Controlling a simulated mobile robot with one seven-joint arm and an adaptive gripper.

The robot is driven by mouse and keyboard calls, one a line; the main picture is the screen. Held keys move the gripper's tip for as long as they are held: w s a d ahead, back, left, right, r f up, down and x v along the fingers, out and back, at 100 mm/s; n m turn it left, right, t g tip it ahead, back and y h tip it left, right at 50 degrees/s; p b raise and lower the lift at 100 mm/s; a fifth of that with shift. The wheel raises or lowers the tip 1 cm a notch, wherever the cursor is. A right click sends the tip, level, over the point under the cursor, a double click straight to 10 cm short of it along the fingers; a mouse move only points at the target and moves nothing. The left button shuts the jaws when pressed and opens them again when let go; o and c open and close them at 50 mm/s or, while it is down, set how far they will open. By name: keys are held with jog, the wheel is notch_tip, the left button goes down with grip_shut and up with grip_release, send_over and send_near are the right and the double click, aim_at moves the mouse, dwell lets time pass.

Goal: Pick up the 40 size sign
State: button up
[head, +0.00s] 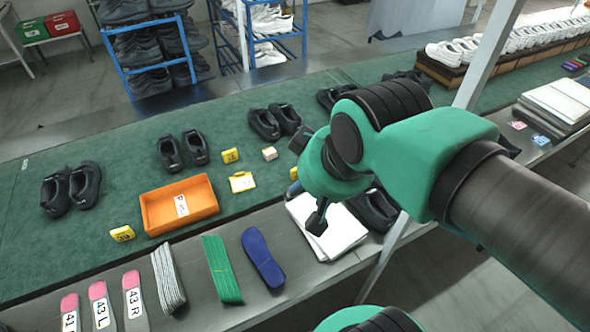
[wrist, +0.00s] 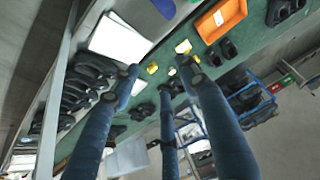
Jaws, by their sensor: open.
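Several small signs lie on the green conveyor in the head view. One yellow sign (head: 122,233) is left of the orange tray, and another yellow sign (head: 230,155) is behind it to the right. A pale block (head: 270,153) sits right of that one, and a flat yellow card (head: 242,182) lies in front. Their numbers are too small to read surely, so I cannot tell which is the 40. My gripper (head: 318,218) hangs above the white boxes, right of the signs, partly hidden by my arm. In the wrist view its blue fingers (wrist: 160,76) are spread and empty, with yellow pieces (wrist: 152,69) beyond.
The orange tray (head: 178,222) stands on the conveyor among pairs of black shoes (head: 72,188). White boxes (head: 335,232) lie below my gripper. Insoles (head: 263,258) and green strips (head: 222,268) lie on the grey front ledge. A pale post (head: 487,55) rises behind my arm.

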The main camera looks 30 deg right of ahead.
jog(key=shift+o, duration=0.7)
jog(key=shift+w, duration=0.1)
jog(key=w+d+n+g+p, duration=0.1)
jog(key=w+d+n, duration=0.15)
jog(key=w, duration=0.55)
jog(key=w+d+n+g+p, duration=0.1)
jog(key=w+n, duration=0.2)
jog(key=w, duration=0.6)
jog(key=w+d+f+n+g, duration=0.1)
jog(key=w+d+f+n, duration=0.15)
jog(key=w, duration=0.45)
jog(key=w+d+f+n, duration=0.2)
jog(key=w+d+f, duration=0.15)
jog(key=w, duration=0.35)
jog(key=w+d+f+n+g+p, duration=0.1)
jog(key=w+d+f+n, duration=0.2)
jog(key=f, duration=0.7)
jog(key=w+d+f+n+p, duration=0.1)
jog(key=w+d+f+n, duration=0.2)
jog(key=f, duration=0.8)
jog(key=w+d+f+n+g+p, duration=0.1)
jog(key=w+d+f+n, duration=0.2)
jog(key=w+d+f, duration=0.3)
jog(key=w+f, duration=0.4)
jog(key=f, duration=0.1)
jog(key=shift+d+g, duration=0.15)
jog(key=shift+g, duration=0.15)
jog(key=shift+s+f, duration=0.1)
